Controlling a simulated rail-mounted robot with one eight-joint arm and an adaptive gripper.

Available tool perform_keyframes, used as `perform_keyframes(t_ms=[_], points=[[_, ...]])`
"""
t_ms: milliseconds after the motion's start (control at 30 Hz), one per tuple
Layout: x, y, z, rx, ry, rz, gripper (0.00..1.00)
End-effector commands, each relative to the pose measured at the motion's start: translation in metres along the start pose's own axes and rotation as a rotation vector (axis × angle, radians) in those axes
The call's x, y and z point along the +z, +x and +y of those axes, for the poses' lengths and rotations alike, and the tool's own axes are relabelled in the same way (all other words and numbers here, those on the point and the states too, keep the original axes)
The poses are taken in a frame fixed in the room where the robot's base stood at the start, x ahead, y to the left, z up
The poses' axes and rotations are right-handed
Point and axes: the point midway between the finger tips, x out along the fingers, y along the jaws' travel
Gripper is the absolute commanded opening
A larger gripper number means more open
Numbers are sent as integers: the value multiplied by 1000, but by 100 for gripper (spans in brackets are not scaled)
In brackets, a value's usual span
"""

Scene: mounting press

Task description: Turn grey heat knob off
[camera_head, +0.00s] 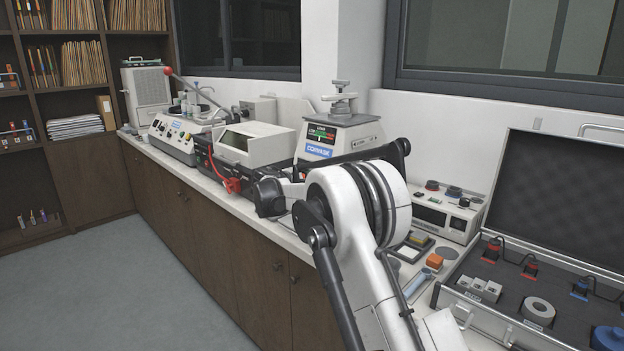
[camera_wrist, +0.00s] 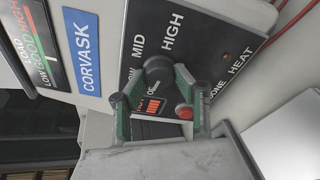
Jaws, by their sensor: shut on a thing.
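The grey heat knob (camera_wrist: 157,68) is a dark round cap on a black control panel (camera_wrist: 190,42) in the wrist view. Printed words LOW, MID and HIGH run along the panel beside it. Part of an OFF label shows just below the knob. My gripper (camera_wrist: 152,88) has green-sided fingers, one on each side of the knob, and is shut on it. The knob's pointer mark cannot be made out. In the head view my arm hides the knob and the gripper.
A red button (camera_wrist: 184,111) and an orange-lit switch (camera_wrist: 153,106) sit close by the fingers. A blue CORVASK label (camera_wrist: 84,52) is at left. In the head view, a beige machine (camera_head: 255,143) and an open case (camera_head: 540,290) share the crowded counter.

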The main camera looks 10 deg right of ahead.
Motion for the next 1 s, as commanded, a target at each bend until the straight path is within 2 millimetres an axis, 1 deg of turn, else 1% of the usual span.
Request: perform_keyframes(t_ms=[300,833,867,933,1000], points=[[0,0,0,-20,-115,-1,2],[0,0,0,-24,-136,0,2],[0,0,0,-24,-136,0,31],[0,0,0,-24,-136,0,40],[0,0,0,-24,-136,0,47]])
